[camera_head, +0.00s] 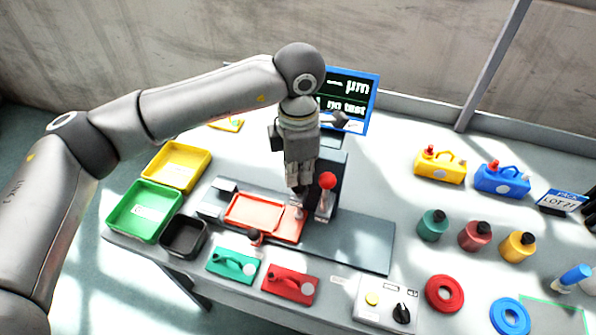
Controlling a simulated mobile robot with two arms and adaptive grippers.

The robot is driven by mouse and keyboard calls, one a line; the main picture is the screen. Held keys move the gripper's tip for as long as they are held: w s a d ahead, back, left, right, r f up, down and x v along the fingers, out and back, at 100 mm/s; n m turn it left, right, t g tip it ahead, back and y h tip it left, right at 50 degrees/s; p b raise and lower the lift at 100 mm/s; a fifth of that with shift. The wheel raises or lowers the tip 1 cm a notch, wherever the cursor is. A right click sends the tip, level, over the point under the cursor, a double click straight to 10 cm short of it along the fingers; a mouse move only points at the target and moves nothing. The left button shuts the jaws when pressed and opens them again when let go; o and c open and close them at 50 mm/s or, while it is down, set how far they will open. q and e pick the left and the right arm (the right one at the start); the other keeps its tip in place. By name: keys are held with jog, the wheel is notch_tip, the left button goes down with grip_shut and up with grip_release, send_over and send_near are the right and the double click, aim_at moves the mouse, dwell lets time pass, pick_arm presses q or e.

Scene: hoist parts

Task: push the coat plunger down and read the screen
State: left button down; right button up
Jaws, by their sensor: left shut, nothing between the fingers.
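The screen (361,103) has a blue frame and stands behind my left arm, which covers its left part. I can read "µm" at the top and "no test" below it; a dashed mark sits left of "µm". My left gripper (298,188) points down over the right end of an orange-red plate (255,213) on the grey fixture, shut and empty. A red ball knob on a post (327,182) stands just right of the fingertips. I cannot tell which part is the coat plunger, or whether the fingertips touch anything. My right gripper is out of view.
Yellow (178,166), green (144,210) and black (184,236) trays are at left. Green (233,265) and red (290,284) blocks and a switch box (386,303) lie in front. Bottles (474,236), rings (444,294) and yellow and blue cases (502,179) fill the right side.

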pick_arm(q)
jog(key=shift+s+f+b, duration=0.1)
jog(key=shift+f+b, duration=0.15)
jog(key=shift+b, duration=0.2)
dwell(0.7)
notch_tip(320, 180, up, 7)
jog(key=p, duration=0.2)
jog(key=shift+r+p, duration=0.15)
jog(key=shift+p, duration=0.25)
dwell(0.3)
